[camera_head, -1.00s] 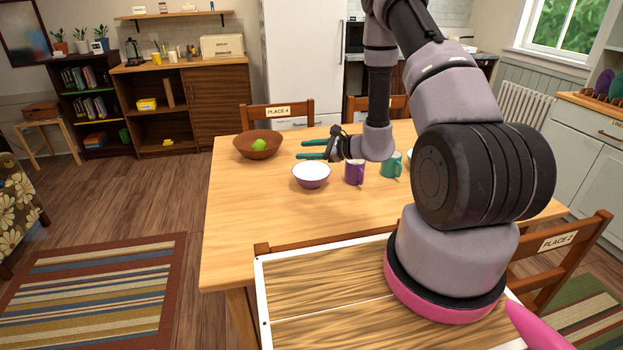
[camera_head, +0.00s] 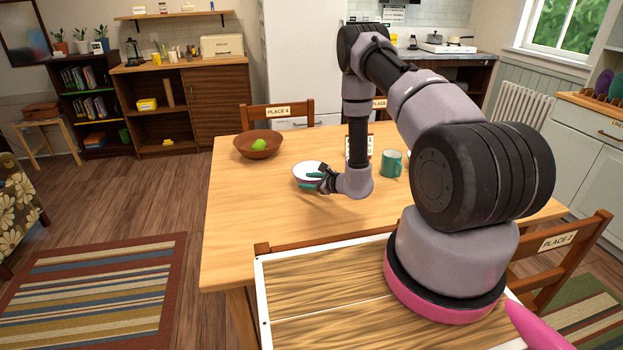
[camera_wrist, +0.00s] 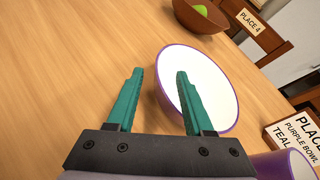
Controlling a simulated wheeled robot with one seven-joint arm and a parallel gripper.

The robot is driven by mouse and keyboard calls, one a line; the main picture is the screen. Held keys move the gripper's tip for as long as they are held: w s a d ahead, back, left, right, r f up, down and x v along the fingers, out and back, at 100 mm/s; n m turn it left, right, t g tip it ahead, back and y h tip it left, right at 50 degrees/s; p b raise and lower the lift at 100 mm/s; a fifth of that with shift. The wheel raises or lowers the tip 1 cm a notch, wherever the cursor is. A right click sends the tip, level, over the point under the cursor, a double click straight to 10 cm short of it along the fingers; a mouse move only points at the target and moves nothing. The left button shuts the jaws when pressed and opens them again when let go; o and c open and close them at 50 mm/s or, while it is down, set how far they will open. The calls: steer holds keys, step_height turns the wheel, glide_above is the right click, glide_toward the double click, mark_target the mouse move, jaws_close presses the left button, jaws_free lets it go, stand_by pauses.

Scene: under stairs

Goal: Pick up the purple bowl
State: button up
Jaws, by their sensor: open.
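The purple bowl (camera_head: 304,167), white inside, stands upright on the wooden table (camera_head: 245,235). It also shows in the wrist view (camera_wrist: 212,85), with its purple rim. My gripper (camera_head: 308,180) is open, its teal fingers at the near side of the bowl and covering part of it. In the wrist view my gripper (camera_wrist: 159,74) has its right finger overlapping the bowl's inside and its left finger outside the bowl over the table. The near-left rim appears between the fingers. I cannot tell whether a finger touches the bowl.
A brown bowl (camera_head: 250,150) with a green fruit (camera_head: 259,145) stands at the back left. A purple mug (camera_wrist: 292,166) and a sign (camera_wrist: 298,128) are close right of the bowl. The table's front left is clear.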

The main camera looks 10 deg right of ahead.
mark_target(302, 181)
steer(key=shift+x, duration=1.55)
jaws_close()
